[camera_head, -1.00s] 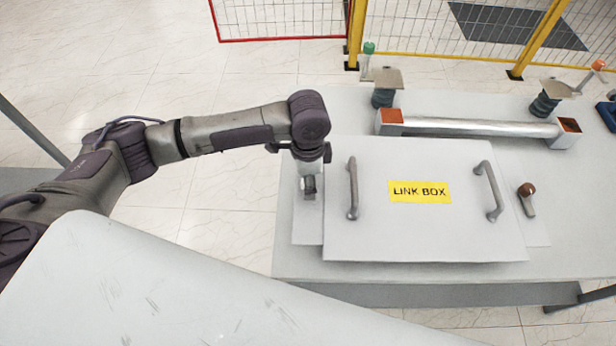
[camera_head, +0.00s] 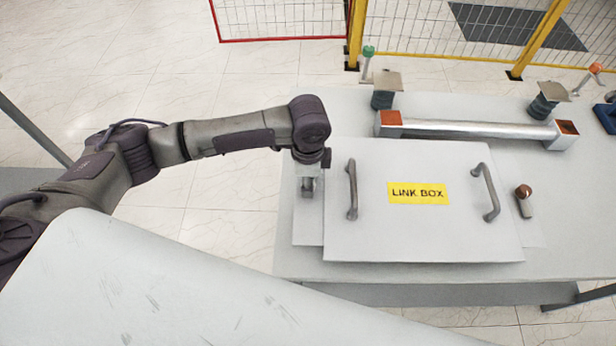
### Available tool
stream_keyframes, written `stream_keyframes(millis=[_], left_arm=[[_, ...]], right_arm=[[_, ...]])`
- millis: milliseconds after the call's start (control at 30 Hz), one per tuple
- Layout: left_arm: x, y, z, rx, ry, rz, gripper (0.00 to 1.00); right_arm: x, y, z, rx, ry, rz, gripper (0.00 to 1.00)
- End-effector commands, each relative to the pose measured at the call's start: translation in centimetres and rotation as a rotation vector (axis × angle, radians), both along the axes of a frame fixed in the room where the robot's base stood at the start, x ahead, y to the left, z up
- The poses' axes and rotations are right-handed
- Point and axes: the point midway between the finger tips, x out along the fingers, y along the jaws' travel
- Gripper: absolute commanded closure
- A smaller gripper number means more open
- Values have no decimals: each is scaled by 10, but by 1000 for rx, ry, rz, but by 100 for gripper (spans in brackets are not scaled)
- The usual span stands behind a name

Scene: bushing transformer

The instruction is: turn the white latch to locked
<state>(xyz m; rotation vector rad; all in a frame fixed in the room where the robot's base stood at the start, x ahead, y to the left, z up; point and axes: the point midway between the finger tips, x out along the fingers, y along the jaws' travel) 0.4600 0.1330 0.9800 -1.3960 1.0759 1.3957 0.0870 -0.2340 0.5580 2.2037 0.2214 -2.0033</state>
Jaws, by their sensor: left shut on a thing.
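My left gripper (camera_head: 308,188) points down at the left edge of the grey link box lid (camera_head: 425,228), which carries a yellow LINK BOX label (camera_head: 418,194). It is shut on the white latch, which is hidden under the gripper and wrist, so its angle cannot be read. A second latch with a brown-red knob (camera_head: 524,191) shows at the lid's right side, apart from my gripper. My right gripper is not in view.
Two grey handles, left (camera_head: 351,190) and right (camera_head: 487,193), stand up from the lid, the left one close to my gripper. Behind it lies a silver bar (camera_head: 470,129) with orange-brown ends. Insulator posts (camera_head: 383,92) stand behind. The floor left of the table is clear.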

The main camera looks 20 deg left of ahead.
Motion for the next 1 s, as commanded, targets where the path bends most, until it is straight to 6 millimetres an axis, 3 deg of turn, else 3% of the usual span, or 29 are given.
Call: stream_keyframes(millis=[400,1000], left_arm=[[0,0,2,1,2,-384,99],[0,-1,1,-2,1,-953,99]], right_arm=[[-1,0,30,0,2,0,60],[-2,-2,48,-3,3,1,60]])
